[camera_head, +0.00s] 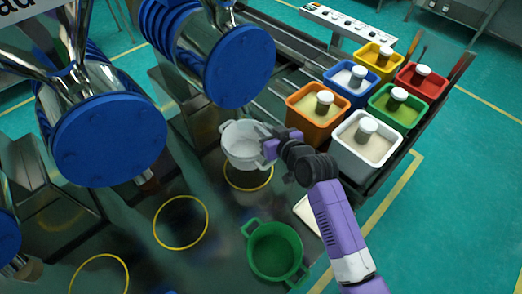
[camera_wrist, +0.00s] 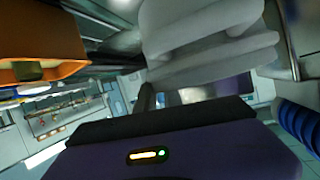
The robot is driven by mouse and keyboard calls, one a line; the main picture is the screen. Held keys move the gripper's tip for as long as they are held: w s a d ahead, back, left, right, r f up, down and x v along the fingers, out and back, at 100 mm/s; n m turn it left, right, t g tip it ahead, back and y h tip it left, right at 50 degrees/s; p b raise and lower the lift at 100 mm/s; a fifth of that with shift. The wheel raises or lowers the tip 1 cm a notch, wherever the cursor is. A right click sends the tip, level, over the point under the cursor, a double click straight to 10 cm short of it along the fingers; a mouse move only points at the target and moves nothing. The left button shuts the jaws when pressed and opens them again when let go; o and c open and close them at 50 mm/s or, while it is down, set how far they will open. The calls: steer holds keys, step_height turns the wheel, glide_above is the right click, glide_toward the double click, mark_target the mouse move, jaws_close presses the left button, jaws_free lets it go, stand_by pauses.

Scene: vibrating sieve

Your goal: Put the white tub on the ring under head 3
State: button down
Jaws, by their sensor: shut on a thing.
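The white tub (camera_head: 240,150) hangs upright in my gripper (camera_head: 268,146) in the head view. My purple gripper is shut on the tub's right side, by its handle. The tub covers the back part of a yellow ring (camera_head: 249,191) on the dark surface and appears above it; the exact height is hard to tell. This ring lies below the rightmost blue-ended head (camera_head: 240,67). In the wrist view, the white tub (camera_wrist: 205,45) fills the top middle, close to the gripper. No head number is readable.
Two more yellow rings (camera_head: 182,250) (camera_head: 100,254) lie to the front left, both empty. A green tub (camera_head: 275,250) stands at the front. A white bin (camera_head: 364,143), an orange bin (camera_head: 315,113) and several other coloured bins stand at the right. A larger blue-ended head (camera_head: 108,138) overhangs the left.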

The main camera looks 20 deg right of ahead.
step_height(320, 180, down, 8)
steer(key=shift+f, duration=0.1)
stand_by(0.4)
steer(key=shift+f, duration=0.1)
steer(key=c, duration=1.5)
jaws_free()
steer(key=shift+r, duration=0.25)
steer(key=b+v, duration=0.1)
steer(key=v, duration=1.1)
steer(key=shift+s, duration=0.1)
steer(key=shift+f, duration=0.1)
